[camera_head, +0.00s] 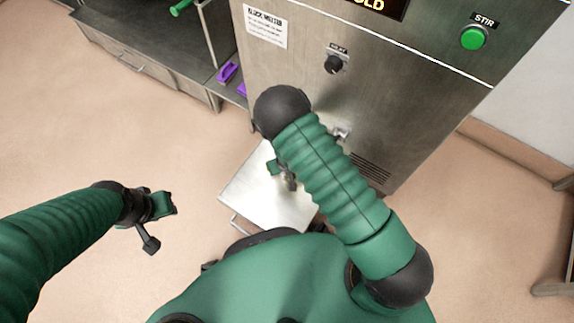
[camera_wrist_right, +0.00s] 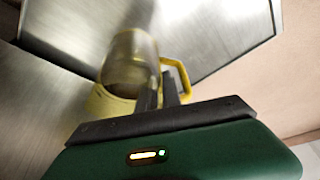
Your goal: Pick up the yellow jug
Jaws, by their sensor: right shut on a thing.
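The yellow jug (camera_wrist_right: 108,98) shows in the right wrist view, with a see-through or shiny upper part and a yellow handle (camera_wrist_right: 180,70) on its right. My right gripper (camera_wrist_right: 162,92) has its two dark fingers close together at the handle side, shut on the jug. In the head view my right gripper (camera_head: 286,178) is partly hidden by my own arm, over the white stand, and I cannot make out the jug there.
A steel machine (camera_head: 400,110) with a green STIR button (camera_head: 474,37) and a black knob (camera_head: 334,64) stands ahead. A white-topped stand (camera_head: 255,190) is in front of it. A steel bench (camera_head: 140,62) and purple items (camera_head: 228,72) are at upper left. Floor on the left is clear.

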